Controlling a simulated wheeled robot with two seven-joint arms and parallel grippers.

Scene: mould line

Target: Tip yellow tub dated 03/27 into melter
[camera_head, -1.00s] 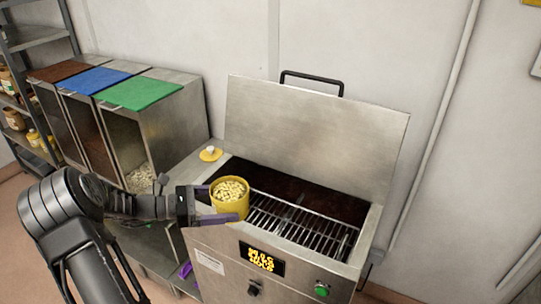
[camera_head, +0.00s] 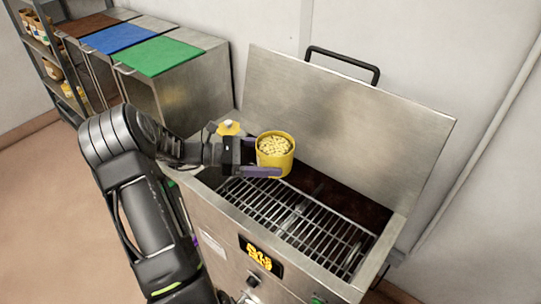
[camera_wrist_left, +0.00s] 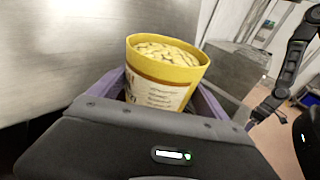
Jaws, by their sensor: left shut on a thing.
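A yellow tub (camera_head: 276,160) full of pale pellets is held upright over the back left part of the open melter (camera_head: 225,207). My left gripper (camera_head: 262,171) is shut on the tub, one finger on either side of it. In the left wrist view the tub (camera_wrist_left: 165,75) shows a white label with small print; I cannot read a date on it. The melter's lid (camera_head: 340,115) stands open at the back, and its metal grid (camera_head: 300,220) is bare. My right gripper is not in view in the head view.
A yellow lid-like piece (camera_head: 228,128) lies on the melter's left top ledge. Steel bins with brown, blue and green lids (camera_head: 160,56) stand at the left.

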